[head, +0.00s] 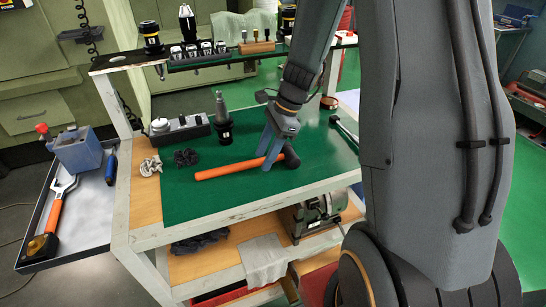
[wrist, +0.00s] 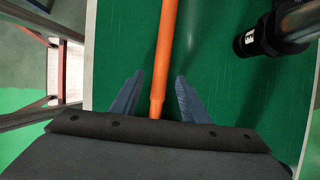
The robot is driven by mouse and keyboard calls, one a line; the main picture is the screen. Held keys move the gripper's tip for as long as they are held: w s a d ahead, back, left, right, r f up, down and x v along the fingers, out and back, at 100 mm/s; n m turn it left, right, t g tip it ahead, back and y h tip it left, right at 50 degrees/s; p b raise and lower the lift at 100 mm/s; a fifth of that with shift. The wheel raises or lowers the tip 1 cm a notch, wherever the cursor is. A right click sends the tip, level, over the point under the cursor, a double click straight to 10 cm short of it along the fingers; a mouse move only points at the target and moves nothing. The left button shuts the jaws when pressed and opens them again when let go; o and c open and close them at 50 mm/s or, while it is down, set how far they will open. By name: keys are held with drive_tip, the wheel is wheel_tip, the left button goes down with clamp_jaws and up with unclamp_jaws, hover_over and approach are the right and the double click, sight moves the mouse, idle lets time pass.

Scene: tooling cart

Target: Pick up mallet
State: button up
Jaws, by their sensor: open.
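The mallet has an orange handle (head: 230,169) and a dark head (head: 291,156). It lies on the green mat of the cart top, handle pointing left in the head view. My gripper (head: 269,158) is open and low over the mallet, near the head end of the handle. In the wrist view the handle (wrist: 163,60) runs between the two blue fingers of my gripper (wrist: 154,97), with green showing on both sides. The mallet's head is hidden in the wrist view. I cannot tell whether the fingertips touch the mat.
A dark tool holder with a grey taper (head: 222,118) stands behind the handle. A black box (head: 180,128) stands at the back left. A ratchet-like tool (head: 343,127) lies right. The mat's front (head: 200,203) is clear.

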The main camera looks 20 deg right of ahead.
drive_tip(key=shift+a+f, duration=0.1)
drive_tip(key=shift+f, duration=0.2)
clamp_jaws()
drive_tip(key=shift+r, duration=0.15)
